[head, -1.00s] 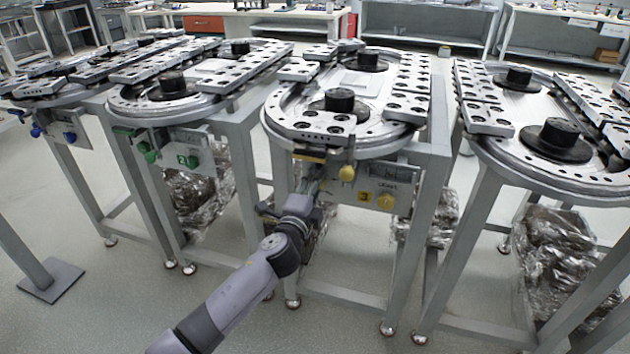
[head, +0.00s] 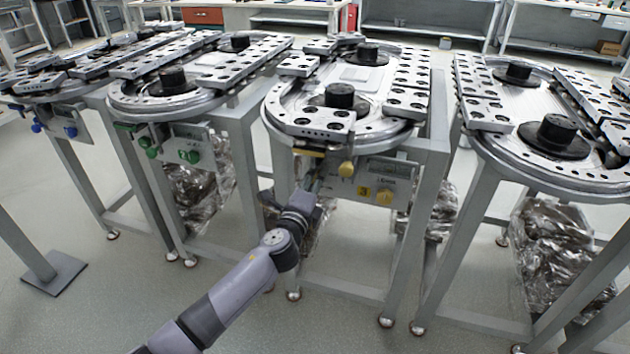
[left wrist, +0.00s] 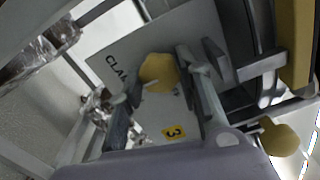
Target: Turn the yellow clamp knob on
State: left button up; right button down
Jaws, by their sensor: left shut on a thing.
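The yellow clamp knob (left wrist: 158,72) shows in the left wrist view on a light panel (left wrist: 190,28) with the partly covered dark letters "CLA". My left gripper (left wrist: 160,88) has one finger on each side of this knob and is shut on it. The knob's exact turn angle cannot be told. My right gripper is not in view.
The ring track (head: 395,138) overhangs the panel. Stand legs (head: 405,240) flank the space. Green knobs (head: 193,157) are on the stand to the left.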

pick_arm(q)
jog(key=shift+f, duration=0.1)
jog(key=o, duration=1.1)
jog(key=shift+o, duration=0.2)
jog(key=shift+s, duration=0.15)
jog(key=v, duration=1.1)
jog(key=shift+s, duration=0.35)
jog(key=shift+a, duration=0.15)
